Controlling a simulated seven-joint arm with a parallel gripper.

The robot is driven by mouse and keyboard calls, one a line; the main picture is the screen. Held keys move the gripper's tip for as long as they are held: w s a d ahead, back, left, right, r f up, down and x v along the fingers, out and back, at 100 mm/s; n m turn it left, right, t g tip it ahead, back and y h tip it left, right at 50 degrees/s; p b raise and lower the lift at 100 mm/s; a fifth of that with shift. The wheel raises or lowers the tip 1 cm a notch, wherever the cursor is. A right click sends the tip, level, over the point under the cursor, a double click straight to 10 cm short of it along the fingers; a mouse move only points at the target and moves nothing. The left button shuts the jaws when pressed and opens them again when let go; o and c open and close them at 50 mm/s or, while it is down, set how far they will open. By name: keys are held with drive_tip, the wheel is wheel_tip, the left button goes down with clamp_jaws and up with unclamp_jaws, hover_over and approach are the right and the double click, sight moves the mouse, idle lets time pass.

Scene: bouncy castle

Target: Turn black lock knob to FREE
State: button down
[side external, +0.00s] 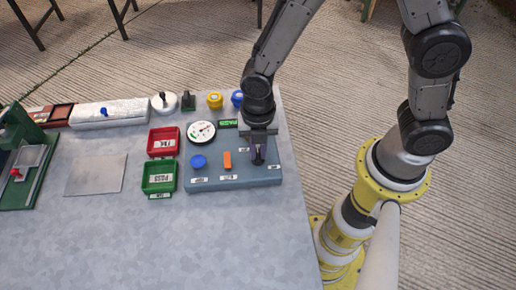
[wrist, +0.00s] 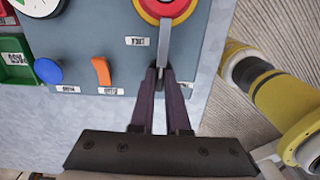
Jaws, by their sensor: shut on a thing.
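The grey-blue control panel (side external: 225,180) lies on the table near its right edge. My gripper (side external: 258,155) reaches down over the panel's right part. In the wrist view my gripper (wrist: 163,72) has its two dark fingers close together, shut on the black lock knob, which they mostly hide. A grey lever-like strip (wrist: 164,45) runs from a red and yellow round part (wrist: 165,8) down to the fingertips. A small white label (wrist: 137,41) sits left of the strip; its text is too small to read surely. The knob's pointing direction is hidden.
A blue button (wrist: 48,70) and an orange switch (wrist: 101,71) sit left of my fingers. A dial gauge (side external: 201,132) stands behind them. Red (side external: 163,142) and green (side external: 159,177) trays lie left of the panel. The front of the table (side external: 230,240) is clear.

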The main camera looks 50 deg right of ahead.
drive_tip(key=shift+m, duration=0.3)
drive_tip(key=m, duration=0.3)
drive_tip(key=shift+m, duration=0.4)
drive_tip(key=m, duration=0.9)
drive_tip(key=shift+r+m, duration=0.1)
drive_tip(key=shift+m, duration=1.9)
drive_tip(key=c, duration=0.9)
unclamp_jaws()
